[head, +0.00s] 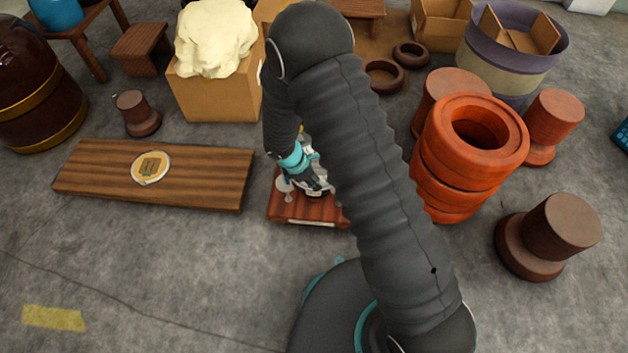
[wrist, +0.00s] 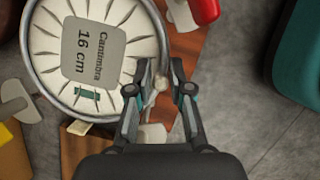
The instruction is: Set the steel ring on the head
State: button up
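In the wrist view, a grey steel ring (wrist: 32,68) runs around a pale, ribbed round face (wrist: 118,62) with a label reading "Cantimbra 16 cm". I cannot tell whether the ring rests on this face or is part of it. My gripper (wrist: 162,66) is at the ring's right edge, its two fingers apart with a gap between them. A small pale knob shows between the fingers. In the head view my gripper (head: 316,184) is low over a small reddish wooden stand (head: 300,213), partly hidden by my arm. A round disc with a gold label (head: 151,167) lies on the long wooden bench.
The long wooden bench (head: 215,175) is left of the stand. Stacked orange rings (head: 450,165) and brown stepped blocks (head: 548,235) stand at the right. A cardboard box (head: 205,97) with a cream lump is behind. In the wrist view a red object (wrist: 205,10) is near the gripper.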

jog(key=shift+o, duration=1.4)
jog(key=shift+r, duration=0.15)
jog(key=v, duration=1.1)
jog(key=shift+r, duration=0.4)
jog(key=shift+a, duration=0.1)
